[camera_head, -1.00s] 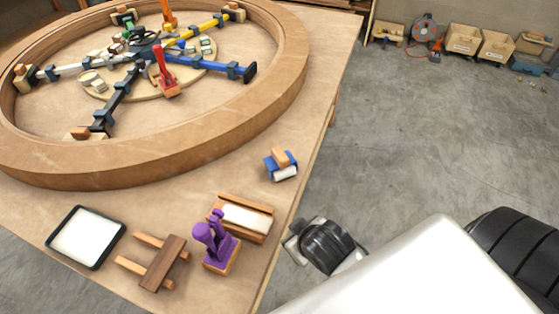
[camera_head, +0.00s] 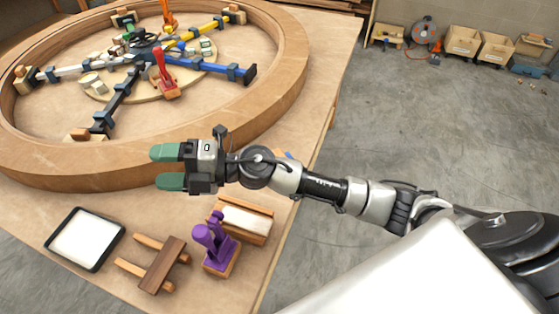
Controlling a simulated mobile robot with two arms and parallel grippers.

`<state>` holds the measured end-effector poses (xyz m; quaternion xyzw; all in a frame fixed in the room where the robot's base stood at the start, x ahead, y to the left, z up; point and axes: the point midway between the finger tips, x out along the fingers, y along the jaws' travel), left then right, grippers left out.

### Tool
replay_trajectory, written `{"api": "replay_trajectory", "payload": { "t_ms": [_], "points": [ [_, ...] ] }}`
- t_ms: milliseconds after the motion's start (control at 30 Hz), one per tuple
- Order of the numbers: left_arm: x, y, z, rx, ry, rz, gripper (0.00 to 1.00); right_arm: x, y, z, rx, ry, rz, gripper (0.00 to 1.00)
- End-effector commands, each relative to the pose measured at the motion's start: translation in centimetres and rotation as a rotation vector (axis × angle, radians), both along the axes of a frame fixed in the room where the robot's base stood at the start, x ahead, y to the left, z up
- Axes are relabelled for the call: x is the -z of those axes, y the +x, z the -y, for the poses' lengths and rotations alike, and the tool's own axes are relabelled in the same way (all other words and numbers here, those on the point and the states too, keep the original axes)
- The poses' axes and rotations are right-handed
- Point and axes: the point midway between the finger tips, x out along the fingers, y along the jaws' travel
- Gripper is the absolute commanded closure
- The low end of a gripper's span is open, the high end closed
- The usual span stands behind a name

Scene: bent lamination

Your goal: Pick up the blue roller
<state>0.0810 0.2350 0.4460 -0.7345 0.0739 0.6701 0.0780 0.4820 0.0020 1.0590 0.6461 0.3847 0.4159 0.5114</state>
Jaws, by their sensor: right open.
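The blue roller (camera_head: 281,153) lies on the wooden table near its right edge. It is almost wholly hidden behind my right arm, with only a small bit of it showing above the forearm. My right gripper (camera_head: 167,167) has green fingertips. It is open and empty, pointing left, over the table in front of the wooden ring. Its fingers are well to the left of the roller. My left gripper is not in view.
A big wooden ring (camera_head: 235,131) fills the table (camera_head: 335,60) at the back. In front stand a black-rimmed tray (camera_head: 85,238), a wooden clamp-like piece (camera_head: 160,265), a purple tool (camera_head: 214,245) and a wooden holder with a white roll (camera_head: 244,217).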

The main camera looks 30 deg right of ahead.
Motion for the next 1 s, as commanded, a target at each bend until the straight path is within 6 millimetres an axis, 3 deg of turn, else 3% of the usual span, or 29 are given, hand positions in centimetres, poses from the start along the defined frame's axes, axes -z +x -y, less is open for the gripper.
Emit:
{"api": "replay_trajectory", "payload": {
  "t_ms": [133, 267, 400, 500, 633, 700, 800, 1000],
  "points": [
    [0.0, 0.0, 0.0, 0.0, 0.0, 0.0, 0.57, 3.8, 0.6, 1.1, -0.219, -0.387, 0.104, 0.38],
    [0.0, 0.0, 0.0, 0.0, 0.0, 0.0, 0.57, 7.4, 2.2, 5.5, -0.346, -0.764, 0.108, 0.38],
    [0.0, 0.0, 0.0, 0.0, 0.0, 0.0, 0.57, 9.5, 4.8, 13.4, -0.395, -1.177, 0.021, 0.38],
    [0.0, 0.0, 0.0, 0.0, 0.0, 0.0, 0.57, 9.4, 6.3, 19.2, -0.383, -1.416, -0.076, 0.38],
    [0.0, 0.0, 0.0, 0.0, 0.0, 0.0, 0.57, 8.3, 7.2, 24.7, -0.349, -1.618, -0.189, 0.38],
    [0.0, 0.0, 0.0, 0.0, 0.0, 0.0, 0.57, 7.9, 7.4, 26.3, -0.335, -1.675, -0.229, 0.38],
    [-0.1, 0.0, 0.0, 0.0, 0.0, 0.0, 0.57, 8.1, 7.4, 27.3, -0.329, -1.71, -0.258, 0.38],
    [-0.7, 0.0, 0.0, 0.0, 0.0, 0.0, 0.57, 11.2, 7.4, 27.3, -0.332, -1.712, -0.26, 0.38]
  ]
}}
